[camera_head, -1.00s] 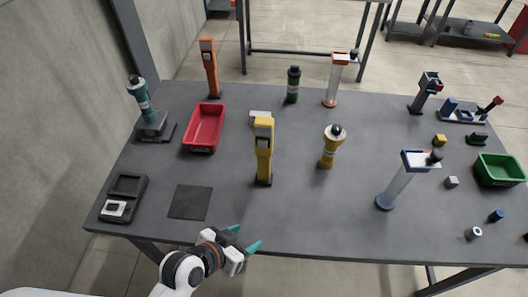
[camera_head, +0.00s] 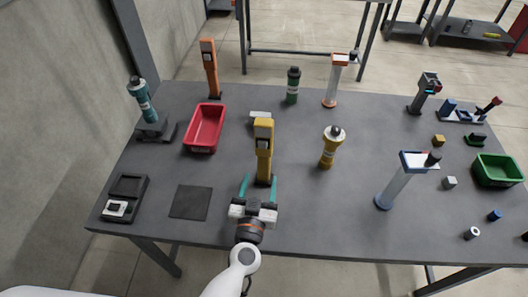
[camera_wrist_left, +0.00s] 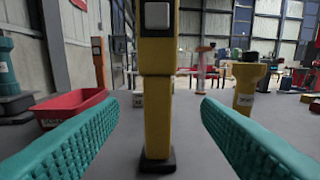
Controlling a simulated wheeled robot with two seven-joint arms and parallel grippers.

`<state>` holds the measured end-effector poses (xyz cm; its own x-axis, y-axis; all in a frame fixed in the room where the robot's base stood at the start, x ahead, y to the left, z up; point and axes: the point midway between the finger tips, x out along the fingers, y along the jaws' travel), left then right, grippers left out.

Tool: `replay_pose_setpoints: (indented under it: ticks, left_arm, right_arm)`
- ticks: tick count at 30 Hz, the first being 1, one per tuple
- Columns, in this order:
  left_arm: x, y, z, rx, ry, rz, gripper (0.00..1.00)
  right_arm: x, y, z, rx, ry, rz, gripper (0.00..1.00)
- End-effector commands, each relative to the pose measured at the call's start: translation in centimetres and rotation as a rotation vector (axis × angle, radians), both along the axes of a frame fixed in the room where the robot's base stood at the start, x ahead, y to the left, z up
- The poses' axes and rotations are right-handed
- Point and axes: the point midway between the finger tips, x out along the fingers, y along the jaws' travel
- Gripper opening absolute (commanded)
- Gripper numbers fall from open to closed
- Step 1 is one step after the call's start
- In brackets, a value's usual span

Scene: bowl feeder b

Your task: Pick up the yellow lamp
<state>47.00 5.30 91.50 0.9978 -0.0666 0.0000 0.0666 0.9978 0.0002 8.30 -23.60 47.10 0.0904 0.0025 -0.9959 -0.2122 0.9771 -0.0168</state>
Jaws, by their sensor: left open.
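The tall yellow lamp (camera_head: 264,150) stands upright on the table on a small dark base. In the left wrist view the lamp (camera_wrist_left: 158,112) stands in the middle, its top cut off by the frame edge. My left gripper (camera_head: 259,183) is open and empty in front of the lamp's lower part, pointing at it. In the left wrist view its teal fingers lie to either side of the lamp in the picture, with clear gaps. My right gripper is not in view.
A shorter yellow cylinder with a dark top (camera_head: 331,148) stands right of the lamp. A red bin (camera_head: 204,128) is to its left, and a dark square mat (camera_head: 190,202) lies front left. A blue-based stand (camera_head: 393,187) is further right. The table's front edge lies below.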

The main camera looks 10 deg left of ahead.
Motion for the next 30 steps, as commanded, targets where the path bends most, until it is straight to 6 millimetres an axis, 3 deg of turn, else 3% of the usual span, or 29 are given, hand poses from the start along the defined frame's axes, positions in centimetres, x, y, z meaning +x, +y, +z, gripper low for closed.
replay_pose_setpoints:
  ticks: [18,26,30]
  left_arm:
    - [7.1,-0.2,0.0,0.002,-0.001,-0.002,0.58]
    - [7.4,-0.2,-0.1,0.0,0.001,-0.002,0.58]
    - [7.4,-0.2,-0.1,0.0,0.001,-0.002,0.39]
  right_arm:
    - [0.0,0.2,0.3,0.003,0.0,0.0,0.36]
    - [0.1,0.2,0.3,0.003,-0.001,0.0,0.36]
    - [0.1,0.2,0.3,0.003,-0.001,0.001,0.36]
